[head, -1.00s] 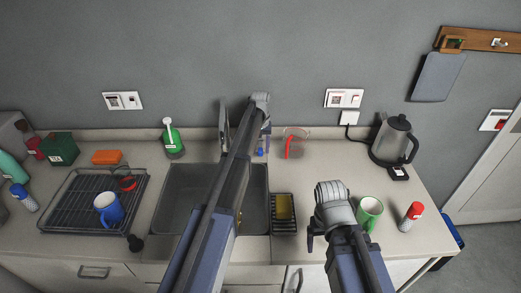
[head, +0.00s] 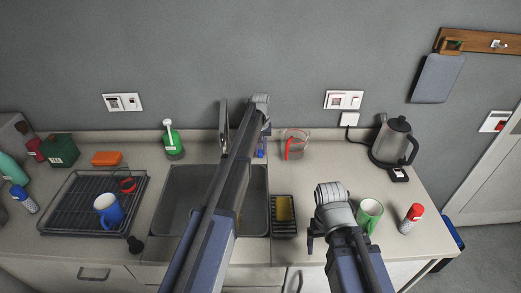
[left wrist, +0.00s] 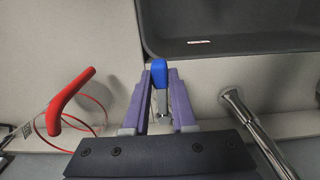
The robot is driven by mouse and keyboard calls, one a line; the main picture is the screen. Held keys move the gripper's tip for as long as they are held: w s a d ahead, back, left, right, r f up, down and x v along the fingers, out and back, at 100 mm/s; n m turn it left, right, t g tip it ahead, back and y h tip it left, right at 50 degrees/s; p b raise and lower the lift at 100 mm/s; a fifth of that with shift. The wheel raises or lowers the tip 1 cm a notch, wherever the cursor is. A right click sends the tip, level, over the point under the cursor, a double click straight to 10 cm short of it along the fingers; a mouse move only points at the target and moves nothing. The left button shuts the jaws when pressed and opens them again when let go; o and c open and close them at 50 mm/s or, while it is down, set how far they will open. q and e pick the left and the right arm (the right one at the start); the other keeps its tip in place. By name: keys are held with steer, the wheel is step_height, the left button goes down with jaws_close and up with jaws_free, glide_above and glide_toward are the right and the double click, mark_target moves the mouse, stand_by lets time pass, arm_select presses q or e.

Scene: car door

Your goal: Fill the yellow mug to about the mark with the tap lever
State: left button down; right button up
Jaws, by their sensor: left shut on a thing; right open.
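The tap (head: 224,120) stands behind the sink, partly hidden by my left arm. Its metal body also shows in the left wrist view (left wrist: 240,105). My left gripper (left wrist: 160,85) is shut on the blue-tipped tap lever (left wrist: 159,72), which sits between its fingers; the lever's blue end shows in the head view (head: 260,153). The yellow mug and its mark are not visible; my left arm covers part of the sink (head: 185,195). I cannot see any water stream. My right gripper (head: 316,243) is open and empty over the counter's front, left of the green mug (head: 369,215).
A clear jug with a red handle (head: 295,142) stands right of the lever, close to my left gripper. A sponge caddy (head: 284,228) sits right of the sink. A dish rack (head: 65,215) holding a blue mug (head: 108,210) is left. A kettle (head: 395,142) stands right.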

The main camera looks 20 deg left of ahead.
stand_by(0.7)
arm_select(q)
steer(key=shift+w+d+n, duration=0.4)
steer(key=shift+d+n, duration=0.3)
steer(key=shift+n, duration=0.5)
steer(key=shift+w+d+n, duration=0.35)
steer(key=shift+d+n, duration=0.35)
steer(key=shift+n, duration=0.5)
steer(key=c, duration=0.7)
jaws_free()
step_height(320, 180, up, 8)
steer(key=p, duration=0.8)
steer(key=shift+f, duration=0.1)
arm_select(e)
step_height(320, 180, up, 8)
steer(key=shift+f, duration=0.15)
